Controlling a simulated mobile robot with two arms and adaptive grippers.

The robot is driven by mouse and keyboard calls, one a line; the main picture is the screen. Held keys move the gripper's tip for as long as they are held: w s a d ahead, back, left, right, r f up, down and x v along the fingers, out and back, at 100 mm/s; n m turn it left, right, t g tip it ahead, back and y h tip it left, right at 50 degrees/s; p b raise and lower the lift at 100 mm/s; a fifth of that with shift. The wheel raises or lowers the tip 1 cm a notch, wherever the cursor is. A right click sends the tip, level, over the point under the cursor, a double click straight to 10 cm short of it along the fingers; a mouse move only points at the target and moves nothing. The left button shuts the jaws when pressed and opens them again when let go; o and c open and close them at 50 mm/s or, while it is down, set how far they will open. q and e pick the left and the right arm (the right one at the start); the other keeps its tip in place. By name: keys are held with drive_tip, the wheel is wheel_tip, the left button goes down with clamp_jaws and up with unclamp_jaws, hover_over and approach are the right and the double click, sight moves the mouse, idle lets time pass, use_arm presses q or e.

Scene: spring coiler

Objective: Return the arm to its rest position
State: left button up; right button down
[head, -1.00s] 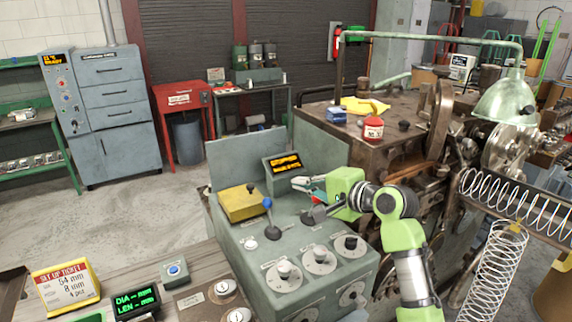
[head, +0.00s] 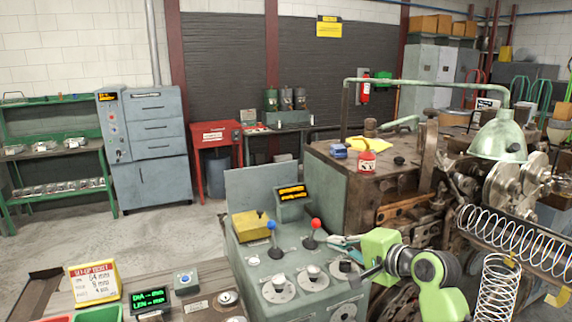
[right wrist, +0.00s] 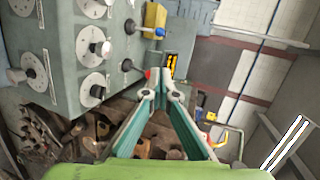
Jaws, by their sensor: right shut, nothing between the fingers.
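My right gripper (head: 335,240) is at the right edge of the grey-green control panel (head: 248,290), on the near side of the coiling machine. Its fingers are shut and empty, pointing left, and they also show meeting at the tips in the right wrist view (right wrist: 168,68). The red-knobbed lever (head: 315,226) stands just left of the fingertips, apparently apart from them. The blue-knobbed lever (head: 272,226) stands further left. My green right arm comes in from the lower right. My left gripper is not in view.
The coiling machine (head: 345,175) stands behind, with a red can (head: 367,161) and yellow cloth on top. Wire coils (head: 495,290) hang at the right. A set-up ticket (head: 94,282) and a green display (head: 150,300) stand at the lower left. Open floor lies at the left.

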drive_tip(key=s+d+f+n+g+h, duration=0.1)
drive_tip(key=s+f+n+g+h, duration=0.15)
drive_tip(key=s+f, duration=0.65)
drive_tip(key=s+d+f+n+g+h, duration=0.1)
drive_tip(key=s+f+n+g, duration=0.15)
drive_tip(key=s+f, duration=0.7)
drive_tip(key=s+d+f+n+g+h, duration=0.1)
drive_tip(key=s+d+f+n, duration=0.2)
drive_tip(key=s, duration=0.5)
drive_tip(key=s+d+f+n+g+h, duration=0.15)
drive_tip(key=s+f, duration=0.25)
drive_tip(key=s, duration=0.4)
drive_tip(key=s+d+f+n+g+h, duration=0.1)
drive_tip(key=s+f+n+h, duration=0.2)
drive_tip(key=s, duration=0.5)
wheel_tip(320, 180, down, 28)
drive_tip(key=g+y+b, duration=0.1)
drive_tip(key=b, duration=0.2)
use_arm(q)
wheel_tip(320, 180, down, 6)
drive_tip(key=b, duration=0.3)
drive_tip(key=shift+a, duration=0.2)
use_arm(e)
drive_tip(key=s+d+f+g, duration=0.1)
drive_tip(key=s+d+f, duration=0.2)
drive_tip(key=s+f, duration=1.5)
wheel_tip(320, 180, down, 3)
drive_tip(key=shift+s+r+n, duration=0.15)
drive_tip(key=shift+s+n, duration=0.05)
drive_tip(key=shift+n, duration=0.15)
